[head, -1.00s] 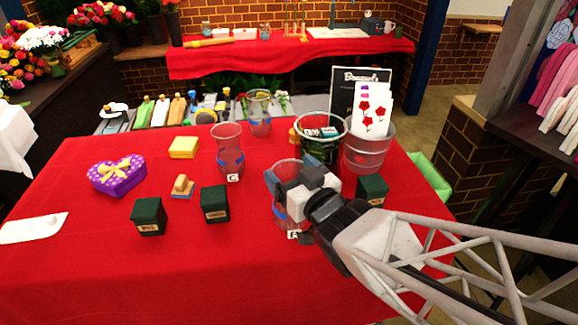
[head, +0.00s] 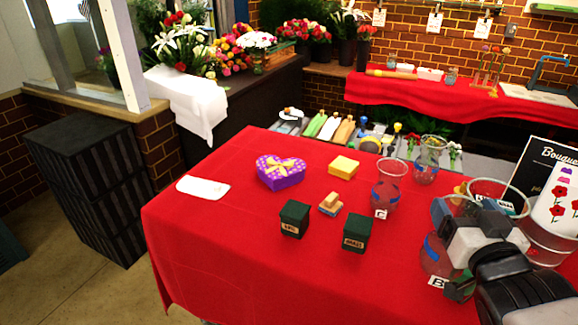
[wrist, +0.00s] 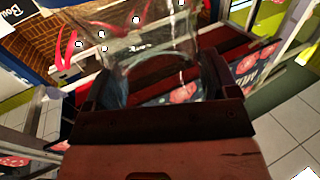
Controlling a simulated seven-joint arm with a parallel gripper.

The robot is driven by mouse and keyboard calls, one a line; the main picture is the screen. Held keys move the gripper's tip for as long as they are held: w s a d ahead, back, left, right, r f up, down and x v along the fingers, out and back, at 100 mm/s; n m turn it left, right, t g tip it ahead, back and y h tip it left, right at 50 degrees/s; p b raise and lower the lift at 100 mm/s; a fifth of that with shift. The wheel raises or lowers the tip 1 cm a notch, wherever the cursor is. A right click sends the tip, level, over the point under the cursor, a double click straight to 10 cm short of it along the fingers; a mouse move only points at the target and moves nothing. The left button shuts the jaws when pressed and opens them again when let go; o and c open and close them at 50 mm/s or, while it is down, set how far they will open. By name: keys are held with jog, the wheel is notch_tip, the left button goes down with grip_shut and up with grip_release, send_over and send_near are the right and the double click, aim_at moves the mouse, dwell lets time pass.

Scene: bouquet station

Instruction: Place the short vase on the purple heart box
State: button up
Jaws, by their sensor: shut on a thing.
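The purple heart box (head: 283,184) with a yellow bow lies on the red table, left of centre at the back. My gripper (head: 462,222) is at the right front of the table, shut on a clear glass vase (head: 432,262) with a blue band and a lettered tag. My gripper hides much of this vase, and I cannot tell whether its base touches the table. In the wrist view the clear glass (wrist: 140,62) stands between the two fingers of my gripper (wrist: 152,82). The held vase is well right of the heart box.
Between them stand two dark green boxes (head: 294,220) (head: 356,233), a wooden stamp (head: 330,204), a yellow box (head: 343,168) and a vase tagged C (head: 385,192). Another vase (head: 428,160) stands behind. A white card (head: 203,188) lies at the left. The red table's (head: 240,235) front left is clear.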

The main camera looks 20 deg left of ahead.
notch_tip(320, 180, up, 5)
jog(key=w+a+r+n+g+y, duration=0.1)
jog(key=w+a+y, duration=0.1)
jog(key=w+a, duration=0.55)
jog(key=w+a+r+n+g+y, duration=0.15)
jog(key=w+a, duration=0.25)
jog(key=a, duration=0.7)
jog(key=w+a+f+n+g+y, duration=0.1)
jog(key=a+f, duration=0.1)
jog(key=a, duration=0.8)
jog(key=w+a+f+n+y, duration=0.1)
jog(key=a, duration=0.9)
jog(key=shift+w+d+f, duration=0.1)
jog(key=shift+d+f, duration=0.05)
jog(key=shift+f, duration=1.15)
jog(key=shift+w+d+f, duration=0.1)
jog(key=shift+f, duration=1.15)
jog(key=f+x, duration=0.1)
jog(key=x, duration=1.5)
jog(key=shift+w+d+f, duration=0.25)
jog(key=shift+w+d, duration=0.1)
jog(key=shift+f, duration=0.1)
